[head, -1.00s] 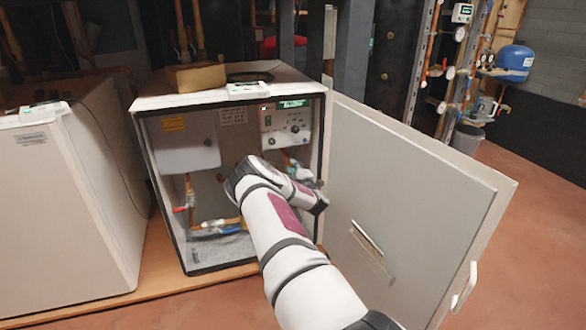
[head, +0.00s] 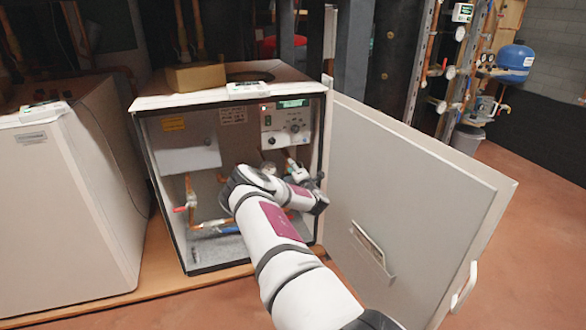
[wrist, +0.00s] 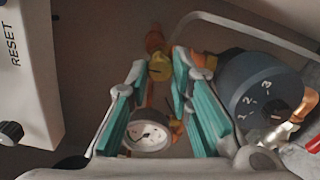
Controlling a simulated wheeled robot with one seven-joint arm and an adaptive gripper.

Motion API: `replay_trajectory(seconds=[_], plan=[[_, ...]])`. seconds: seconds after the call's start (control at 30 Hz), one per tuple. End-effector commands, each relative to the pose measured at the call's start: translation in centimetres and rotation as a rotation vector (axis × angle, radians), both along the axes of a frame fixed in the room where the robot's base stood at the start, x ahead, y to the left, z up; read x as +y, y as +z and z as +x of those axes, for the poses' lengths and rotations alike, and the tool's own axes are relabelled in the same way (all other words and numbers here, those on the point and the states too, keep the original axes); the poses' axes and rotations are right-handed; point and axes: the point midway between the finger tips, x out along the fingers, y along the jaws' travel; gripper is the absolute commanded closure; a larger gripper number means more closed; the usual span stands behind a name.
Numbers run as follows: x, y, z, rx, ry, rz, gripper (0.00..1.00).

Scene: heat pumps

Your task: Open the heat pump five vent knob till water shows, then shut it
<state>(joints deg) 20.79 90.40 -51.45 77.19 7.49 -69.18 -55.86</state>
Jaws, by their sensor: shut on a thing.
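The open heat pump cabinet (head: 140,150) stands in the middle of the head view, and my arm reaches into its lower right part. In the wrist view a small yellow knob (wrist: 160,67) sits on a copper-coloured fitting. My gripper (wrist: 159,70) has its two teal-padded fingers on either side of this knob and is shut on it. In the head view the knob cannot be made out among the pipes and my arm. I see no water at the knob.
In the wrist view a round gauge (wrist: 146,137) lies below the knob, a dark pump dial (wrist: 262,95) close on the right, and a white RESET panel (wrist: 35,70) on the left. The cabinet door (head: 410,190) stands open at right. A neighbouring cabinet (head: 70,200) stands left.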

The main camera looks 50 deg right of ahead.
Motion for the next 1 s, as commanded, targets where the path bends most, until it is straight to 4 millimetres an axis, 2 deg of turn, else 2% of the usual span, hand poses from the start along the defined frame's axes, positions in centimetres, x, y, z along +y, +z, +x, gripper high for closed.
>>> replay_trajectory(seconds=[0.33, 0.37, 0.43, 0.8, 1.0], plan=[[0.2, -0.1, 0.1, 0.002, 0.003, 0.0, 1.0], [0.2, -0.1, 0.1, 0.002, 0.004, 0.0, 0.75], [0.1, -0.1, 0.1, 0.002, 0.003, 0.0, 0.59], [0.1, -0.1, -0.2, 0.002, 0.001, 0.0, 0.59], [1.2, -0.1, -2.0, 0.002, -0.002, 0.001, 0.59]])
